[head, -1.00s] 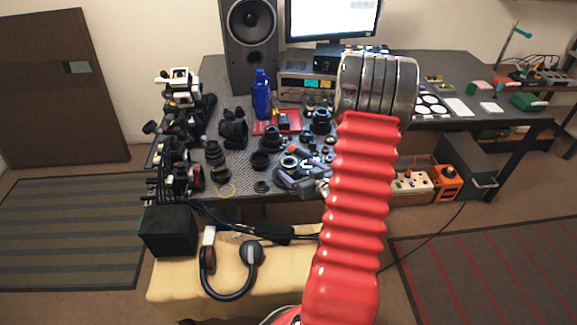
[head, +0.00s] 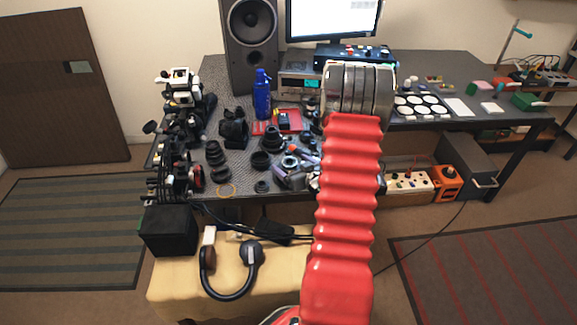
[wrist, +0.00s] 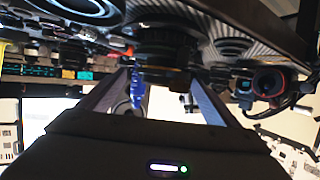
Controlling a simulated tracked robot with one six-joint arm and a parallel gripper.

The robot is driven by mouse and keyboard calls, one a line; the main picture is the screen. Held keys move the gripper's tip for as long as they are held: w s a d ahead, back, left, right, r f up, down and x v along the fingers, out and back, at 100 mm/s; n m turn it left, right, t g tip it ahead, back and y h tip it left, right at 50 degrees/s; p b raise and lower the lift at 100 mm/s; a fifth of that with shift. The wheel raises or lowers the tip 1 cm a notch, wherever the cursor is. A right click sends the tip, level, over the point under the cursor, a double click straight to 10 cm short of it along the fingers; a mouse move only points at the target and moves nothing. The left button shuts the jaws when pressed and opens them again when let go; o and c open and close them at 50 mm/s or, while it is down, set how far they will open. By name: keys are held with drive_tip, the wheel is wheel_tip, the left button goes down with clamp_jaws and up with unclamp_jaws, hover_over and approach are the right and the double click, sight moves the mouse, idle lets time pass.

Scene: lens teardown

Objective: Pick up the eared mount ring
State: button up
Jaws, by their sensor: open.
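A small ring with a pale rim (head: 289,161), which looks like the eared mount ring, lies among dark lens parts near the front of the bench in the head view. Its ears are too small to make out. My gripper (head: 291,164) is open, its grey-purple fingers around or just above this ring; I cannot tell which. In the wrist view my gripper (wrist: 160,82) has both fingers apart, with a black lens barrel (wrist: 162,50) showing in line with the gap. A shiny silver ring (wrist: 82,8) is cut off at the top left there; I cannot tell whether it is the same ring.
Lens barrels (head: 215,152) stand left of my gripper, with another lens (head: 272,138) behind it. A blue bottle (head: 262,98) and a red tray (head: 290,118) are farther back.

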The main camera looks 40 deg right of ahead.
drive_tip(key=shift+c, duration=0.6)
drive_tip(key=c, duration=1.1)
